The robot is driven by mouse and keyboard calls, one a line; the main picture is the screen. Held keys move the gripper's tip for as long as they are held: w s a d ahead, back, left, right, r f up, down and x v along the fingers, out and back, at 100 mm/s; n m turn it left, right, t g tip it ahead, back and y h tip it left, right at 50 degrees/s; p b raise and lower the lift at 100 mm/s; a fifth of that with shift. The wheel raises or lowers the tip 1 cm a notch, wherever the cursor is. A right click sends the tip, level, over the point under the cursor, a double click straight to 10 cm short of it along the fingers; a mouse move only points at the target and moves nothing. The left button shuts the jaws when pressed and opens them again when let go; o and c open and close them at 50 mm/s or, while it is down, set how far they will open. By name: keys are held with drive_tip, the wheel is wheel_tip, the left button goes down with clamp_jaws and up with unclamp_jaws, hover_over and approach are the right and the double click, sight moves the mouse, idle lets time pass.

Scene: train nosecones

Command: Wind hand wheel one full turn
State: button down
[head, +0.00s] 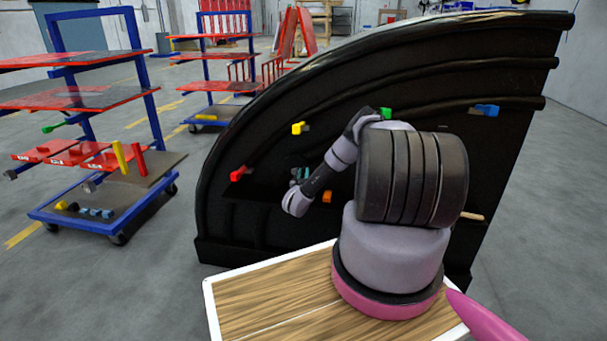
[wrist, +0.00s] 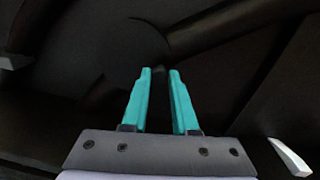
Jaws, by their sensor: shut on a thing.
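My gripper (wrist: 160,73) has two teal fingers with a narrow gap between their tips, closed on a dark part that I take for the hand wheel's rim or grip. The hand wheel (wrist: 110,48) appears as a dark round shape beyond and left of the fingertips in the wrist view; its outline is hard to tell against the black surroundings. In the head view my gripper (head: 299,174) is a small teal patch at the dark nosecone's face, partly hidden by my arm. I cannot make out the wheel there.
The black nosecone (head: 520,75) curves behind my arm, with red (head: 239,173), yellow (head: 299,128), green (head: 386,113), blue (head: 487,110) and orange (head: 328,196) pieces on it. Blue-framed carts with red shelves (head: 75,98) stand left. Open floor lies between.

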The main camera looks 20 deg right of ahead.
drive_tip(key=c, duration=0.7)
unclamp_jaws()
drive_tip(key=shift+s, duration=0.1)
drive_tip(key=v, duration=1)
drive_tip(key=shift+s+a, duration=0.2)
